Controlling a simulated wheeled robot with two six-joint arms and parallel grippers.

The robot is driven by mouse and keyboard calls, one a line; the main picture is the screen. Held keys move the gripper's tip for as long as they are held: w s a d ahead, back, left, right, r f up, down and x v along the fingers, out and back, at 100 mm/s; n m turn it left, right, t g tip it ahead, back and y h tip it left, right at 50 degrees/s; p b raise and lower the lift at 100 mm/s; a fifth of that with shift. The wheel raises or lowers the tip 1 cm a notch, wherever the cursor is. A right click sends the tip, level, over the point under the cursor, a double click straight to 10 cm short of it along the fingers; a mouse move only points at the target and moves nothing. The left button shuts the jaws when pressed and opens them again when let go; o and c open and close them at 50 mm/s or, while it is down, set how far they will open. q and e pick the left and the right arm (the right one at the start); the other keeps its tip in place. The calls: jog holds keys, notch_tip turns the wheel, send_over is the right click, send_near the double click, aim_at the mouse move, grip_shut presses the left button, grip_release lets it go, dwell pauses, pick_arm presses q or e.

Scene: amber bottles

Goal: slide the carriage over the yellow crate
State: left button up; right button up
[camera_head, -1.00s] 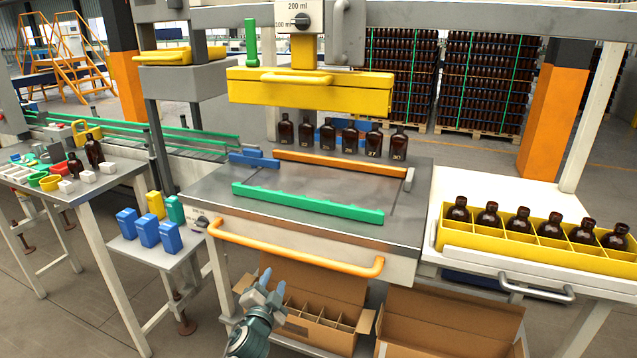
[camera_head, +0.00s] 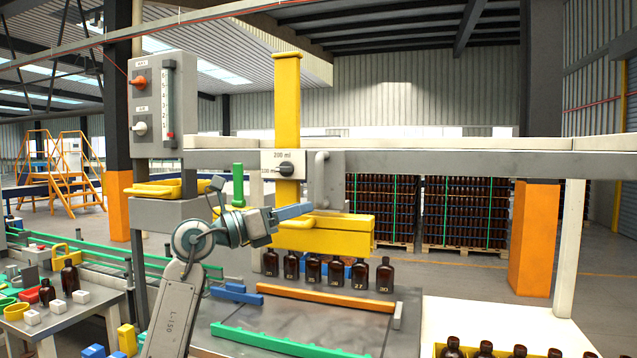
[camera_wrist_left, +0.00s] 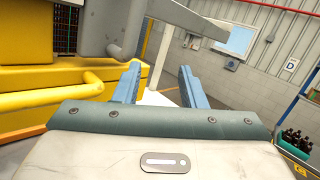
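The carriage is a yellow box (camera_head: 335,236) hanging from a yellow column (camera_head: 287,100) on the grey rail, above a row of amber bottles. A yellow bar handle shows on its front; in the left wrist view this handle (camera_wrist_left: 60,101) lies left of the fingers, not between them. My left gripper (camera_head: 296,212) is raised in front of the carriage's upper left part. Its two blue fingers (camera_wrist_left: 158,86) are apart with nothing between them. The yellow crate (camera_head: 468,351) with amber bottles shows only at the bottom right, mostly cut off. My right gripper is not in view.
The grey rail (camera_head: 450,164) runs right from the carriage past a white post (camera_head: 569,245). A control box (camera_head: 155,105) stands at left. Below are a metal table with an orange bar (camera_head: 325,298) and a green bar (camera_head: 270,343). Stacked bottle pallets stand behind.

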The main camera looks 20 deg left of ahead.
aim_at(316, 180)
pick_arm(q)
jog(key=a+r+y, duration=0.4)
jog(key=r, duration=0.1)
jog(key=p+x, duration=0.1)
jog(key=x, duration=0.2)
jog(key=p+x, duration=0.2)
jog(key=x, duration=0.1)
jog(key=p+x, duration=0.1)
jog(key=x, duration=0.2)
jog(key=shift+d+r, duration=0.3)
jog(key=shift+p+x, duration=0.35)
jog(key=shift+x, duration=0.4)
jog(key=shift+f, duration=0.15)
jog(key=shift+c, duration=0.5)
grip_shut()
